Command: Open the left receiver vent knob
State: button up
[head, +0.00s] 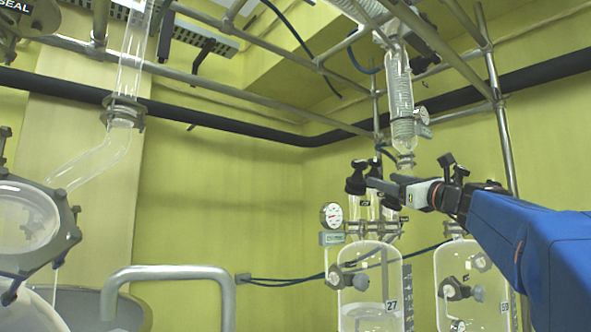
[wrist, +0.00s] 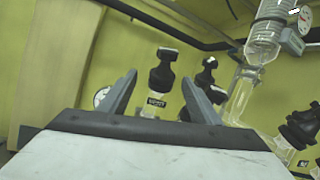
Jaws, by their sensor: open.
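The left receiver (head: 372,292) is a glass vessel marked 27 with several black-topped glass stems above it. A black knob (head: 355,178) tops its leftmost stem, beside my gripper (head: 375,184). In the wrist view a black knob (wrist: 163,70) with a T-shaped top stands ahead, between the open fingers of my gripper (wrist: 160,80). The fingers do not appear to touch it. A small label (wrist: 156,102) sits below it, too small to read. A second black knob (wrist: 207,72) stands just right of the right finger, which partly covers its stem.
A glass condenser (head: 401,95) hangs above my gripper. A round gauge (head: 331,215) is left of the stems. A second receiver (head: 470,285) stands to the right. More black fittings (wrist: 300,125) show at the right of the wrist view. Metal pipes (head: 505,140) frame the area.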

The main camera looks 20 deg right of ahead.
aim_at(358, 165)
jog(key=shift+m+t, duration=0.4)
jog(key=shift+m, duration=0.1)
jog(key=x, duration=0.6)
jog(key=r+x, duration=0.1)
jog(key=x, duration=0.5)
jog(key=d+x, duration=0.1)
jog(key=x, duration=0.4)
jog(key=shift+w+r, duration=0.15)
jog(key=shift+r, duration=0.25)
jog(key=shift+c, duration=0.3)
jog(key=c, duration=1)
